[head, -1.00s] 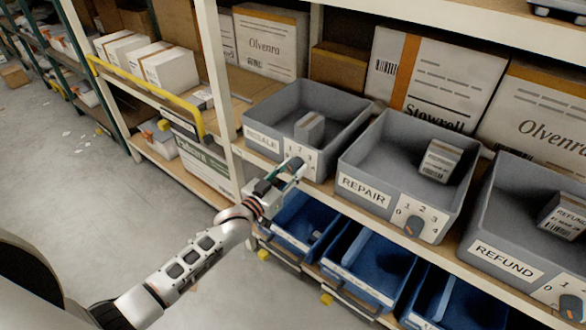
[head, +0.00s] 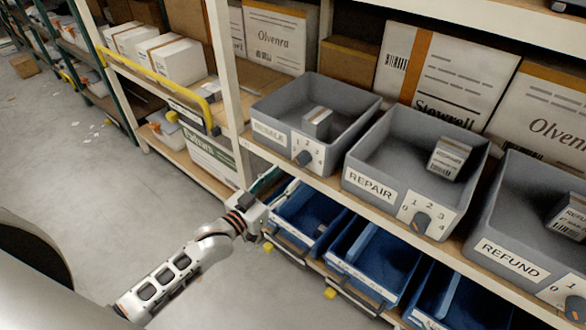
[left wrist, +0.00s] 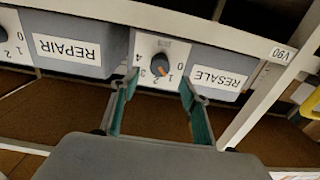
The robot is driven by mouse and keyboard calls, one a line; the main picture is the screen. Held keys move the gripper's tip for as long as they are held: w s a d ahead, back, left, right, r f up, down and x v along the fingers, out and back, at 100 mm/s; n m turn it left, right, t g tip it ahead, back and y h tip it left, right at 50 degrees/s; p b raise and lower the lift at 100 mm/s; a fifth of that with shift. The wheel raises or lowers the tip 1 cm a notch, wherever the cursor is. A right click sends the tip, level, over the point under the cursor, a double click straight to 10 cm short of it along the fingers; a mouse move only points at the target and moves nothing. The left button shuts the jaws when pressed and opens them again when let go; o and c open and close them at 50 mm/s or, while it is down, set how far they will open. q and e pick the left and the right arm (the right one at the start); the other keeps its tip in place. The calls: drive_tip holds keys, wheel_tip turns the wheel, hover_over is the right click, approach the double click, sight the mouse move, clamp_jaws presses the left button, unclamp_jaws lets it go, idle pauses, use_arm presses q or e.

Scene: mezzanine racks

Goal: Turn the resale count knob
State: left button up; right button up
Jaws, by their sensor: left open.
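The resale bin (head: 270,110) is a grey open tray labelled RESALE, on the shelf at the left of the row. Its dark count knob (head: 303,158) sits on a white numbered plate on the front. In the upside-down left wrist view, the knob (left wrist: 159,65) shows between the fingers, with an orange mark near the 1. My left gripper (head: 272,183) is open and empty, below and left of the knob. Its green fingers (left wrist: 158,90) are apart and do not appear to touch the knob. My right gripper is not in view.
The repair bin (head: 355,150) and refund bin (head: 480,220) stand to the right, each with a similar knob. Blue bins (head: 372,258) fill the shelf below. A white rack post (head: 228,80) stands left of the resale bin.

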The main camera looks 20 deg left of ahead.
use_arm(q)
drive_tip(key=v, duration=0.3)
drive_tip(key=shift+s, duration=0.25)
